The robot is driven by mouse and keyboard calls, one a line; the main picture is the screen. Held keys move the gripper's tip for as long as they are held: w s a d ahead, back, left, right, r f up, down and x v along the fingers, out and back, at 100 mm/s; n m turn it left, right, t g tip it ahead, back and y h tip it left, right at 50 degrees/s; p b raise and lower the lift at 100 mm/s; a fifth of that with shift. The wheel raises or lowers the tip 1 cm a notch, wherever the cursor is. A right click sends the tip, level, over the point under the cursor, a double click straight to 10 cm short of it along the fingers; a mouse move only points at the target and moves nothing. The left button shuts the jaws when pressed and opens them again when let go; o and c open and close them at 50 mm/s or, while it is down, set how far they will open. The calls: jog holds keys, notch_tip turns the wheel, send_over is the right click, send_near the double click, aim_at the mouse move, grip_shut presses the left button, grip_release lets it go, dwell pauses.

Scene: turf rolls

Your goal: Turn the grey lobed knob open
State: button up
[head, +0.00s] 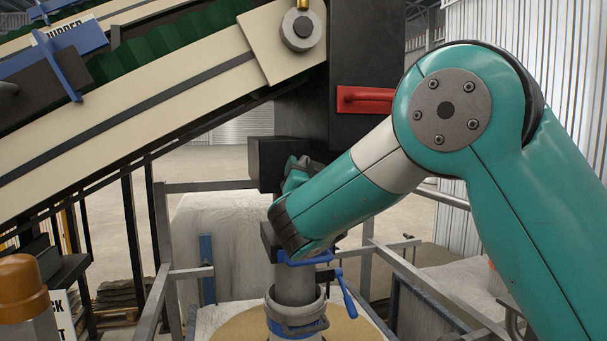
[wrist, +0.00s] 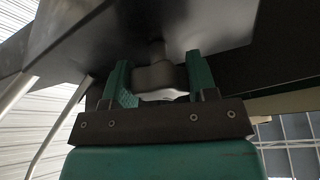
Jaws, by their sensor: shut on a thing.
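The grey lobed knob (wrist: 158,78) is in the middle of the wrist view, on a short stem under a dark panel (wrist: 100,45). My gripper (wrist: 159,70) has one teal finger on each side of the knob and is shut on it. The knob's far side is hidden. In the head view my gripper (head: 297,172) is at the black box (head: 266,158) below the conveyor, and I cannot make out the knob there. The knob's turn angle is hard to judge.
A red handle (head: 365,99) sticks out of the dark housing above my forearm. A grey post with a blue lever (head: 345,293) stands below my wrist. Metal frame rails (head: 160,225) surround it. The sloping conveyor (head: 150,85) fills the upper left.

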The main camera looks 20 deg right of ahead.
jog(key=m+b, duration=0.1)
jog(key=b, duration=0.1)
jog(key=m+h+b, duration=0.1)
jog(key=b, duration=0.1)
jog(key=shift+f+b, duration=0.3)
jog(key=shift+f, duration=0.1)
jog(key=m+g+h+b, duration=0.1)
jog(key=m+b, duration=0.2)
jog(key=b, duration=0.3)
jog(key=shift+f+m+h, duration=0.1)
jog(key=shift+m+h, duration=0.2)
jog(key=m+b, duration=0.1)
jog(key=b, duration=0.1)
jog(key=m+g+h+b, duration=0.1)
jog(key=m+b, duration=0.1)
jog(key=m+g+b, duration=0.1)
jog(key=m+b, duration=0.1)
jog(key=b, duration=0.1)
jog(key=shift+a+r, duration=0.1)
jog(key=shift+r, duration=0.2)
jog(key=m+b, duration=0.1)
jog(key=m, duration=0.1)
jog(key=m+g+b, duration=0.1)
jog(key=m, duration=0.1)
jog(key=shift+r+g, duration=0.3)
jog(key=shift+r+m+g, duration=0.1)
jog(key=shift+m+g, duration=0.6)
jog(key=shift+m, duration=1.2)
jog(key=o, duration=0.9)
jog(key=shift+r, duration=0.1)
